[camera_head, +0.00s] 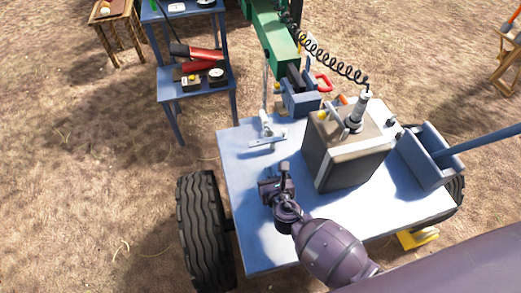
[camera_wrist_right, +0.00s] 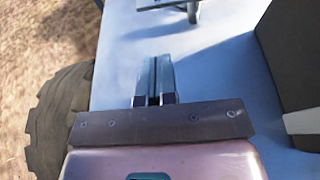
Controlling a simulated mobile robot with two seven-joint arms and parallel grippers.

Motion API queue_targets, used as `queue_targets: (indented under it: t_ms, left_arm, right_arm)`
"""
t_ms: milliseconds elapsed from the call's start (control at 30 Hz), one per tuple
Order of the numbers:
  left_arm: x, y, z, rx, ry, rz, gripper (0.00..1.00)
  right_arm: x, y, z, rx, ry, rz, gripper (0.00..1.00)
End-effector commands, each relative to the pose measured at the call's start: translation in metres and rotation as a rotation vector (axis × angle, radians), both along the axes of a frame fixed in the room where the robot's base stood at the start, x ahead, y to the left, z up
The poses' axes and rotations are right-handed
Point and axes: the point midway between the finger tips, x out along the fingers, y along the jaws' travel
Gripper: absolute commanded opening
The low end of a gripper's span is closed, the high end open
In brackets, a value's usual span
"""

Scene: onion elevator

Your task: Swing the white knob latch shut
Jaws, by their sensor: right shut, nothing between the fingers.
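A small pale latch-like fitting with a whitish upright part (camera_head: 266,125) and a flat metal bar (camera_head: 267,143) stands near the far left edge of the blue cart top. It is too small to tell whether it is the white knob latch, or whether it is shut. Part of a metal bracket (camera_wrist_right: 163,4) shows at the top edge of the right wrist view. My right gripper (camera_head: 284,168) is over the cart top, nearer than this fitting and apart from it. In the right wrist view its fingers (camera_wrist_right: 154,72) are together and empty. My left gripper is not in view.
A dark box with a light top (camera_head: 345,160) stands just right of my right gripper. A blue open bin (camera_head: 430,158) is at the cart's right. The blue cart top (camera_head: 245,190) is clear at left. A tyre (camera_head: 205,230) stands beside its left edge. A tool shelf (camera_head: 195,85) is farther back.

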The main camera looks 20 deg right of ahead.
Motion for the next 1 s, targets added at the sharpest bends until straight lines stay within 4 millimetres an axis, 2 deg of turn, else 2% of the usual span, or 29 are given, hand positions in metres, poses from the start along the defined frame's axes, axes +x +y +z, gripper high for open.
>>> queue_targets:
  t_ms: [33, 400, 600, 800, 1000]
  left_arm:
    - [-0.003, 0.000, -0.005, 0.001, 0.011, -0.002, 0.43]
    - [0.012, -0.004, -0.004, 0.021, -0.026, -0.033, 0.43]
    - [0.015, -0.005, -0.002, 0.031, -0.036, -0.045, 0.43]
    - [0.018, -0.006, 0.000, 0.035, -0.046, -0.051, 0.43]
    - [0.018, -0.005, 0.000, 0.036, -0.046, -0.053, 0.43]
  right_arm:
    - [0.007, 0.000, -0.008, 0.000, 0.006, -0.001, 0.00]
    - [0.061, 0.000, -0.026, 0.001, 0.008, 0.000, 0.00]
    - [0.088, 0.000, -0.022, 0.001, 0.003, -0.001, 0.00]
    - [0.101, -0.001, -0.021, 0.000, 0.002, -0.001, 0.00]
    - [0.103, -0.001, -0.020, 0.000, 0.001, -0.001, 0.00]
